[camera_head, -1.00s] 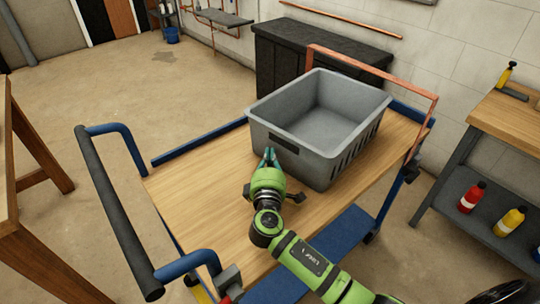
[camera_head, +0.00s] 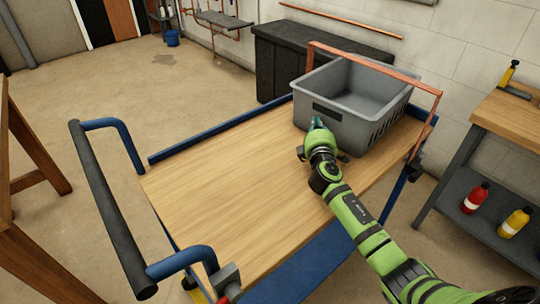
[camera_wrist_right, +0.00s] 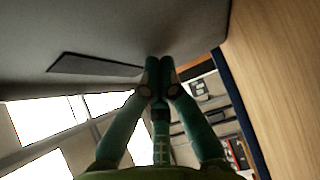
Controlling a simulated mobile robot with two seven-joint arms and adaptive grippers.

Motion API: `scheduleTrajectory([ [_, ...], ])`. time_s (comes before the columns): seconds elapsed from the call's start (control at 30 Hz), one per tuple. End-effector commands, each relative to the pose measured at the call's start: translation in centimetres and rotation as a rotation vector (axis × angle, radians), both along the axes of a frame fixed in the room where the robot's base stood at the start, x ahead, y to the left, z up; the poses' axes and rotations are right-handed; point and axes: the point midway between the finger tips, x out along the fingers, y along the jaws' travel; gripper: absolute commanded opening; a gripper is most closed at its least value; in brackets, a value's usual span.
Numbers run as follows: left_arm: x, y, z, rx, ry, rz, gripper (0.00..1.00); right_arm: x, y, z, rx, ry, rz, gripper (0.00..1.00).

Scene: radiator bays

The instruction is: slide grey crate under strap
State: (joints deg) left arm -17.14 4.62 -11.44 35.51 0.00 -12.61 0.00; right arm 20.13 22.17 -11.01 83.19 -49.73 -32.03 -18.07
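The grey crate (camera_head: 352,126) sits upright on the wooden deck of a cart, at its far right end. The orange strap (camera_head: 372,63) is a stiff hoop across that end, and its top bar crosses over the crate's far part in the head view. My right gripper (camera_head: 317,122) is at the crate's near wall, just beside its dark label patch. In the wrist view my right gripper (camera_wrist_right: 160,65) has its fingertips together, against or very close to the grey wall, with nothing between them. My left gripper is not in view.
The cart deck (camera_head: 225,190) is bare on the near left side. A blue rail (camera_head: 200,136) runs along its far edge, and a dark push handle (camera_head: 105,210) stands at the left. A dark cabinet (camera_head: 285,65) is behind. A workbench with bottles (camera_head: 472,198) stands right.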

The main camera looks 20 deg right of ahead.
Motion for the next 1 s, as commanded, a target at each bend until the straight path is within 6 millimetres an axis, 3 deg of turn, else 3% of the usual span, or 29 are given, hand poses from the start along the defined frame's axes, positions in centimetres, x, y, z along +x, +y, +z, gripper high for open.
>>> scheduleTrajectory([
  [0.47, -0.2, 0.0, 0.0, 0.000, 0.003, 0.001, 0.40, -0.5, -0.1, 0.0, -0.002, 0.001, -0.005, 0.00],
  [0.67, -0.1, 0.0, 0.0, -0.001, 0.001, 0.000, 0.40, -3.0, 1.2, -0.1, -0.001, 0.002, -0.001, 0.00],
  [1.0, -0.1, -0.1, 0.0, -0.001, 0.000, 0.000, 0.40, -9.1, 3.9, -0.1, 0.001, 0.003, 0.000, 0.00],
])
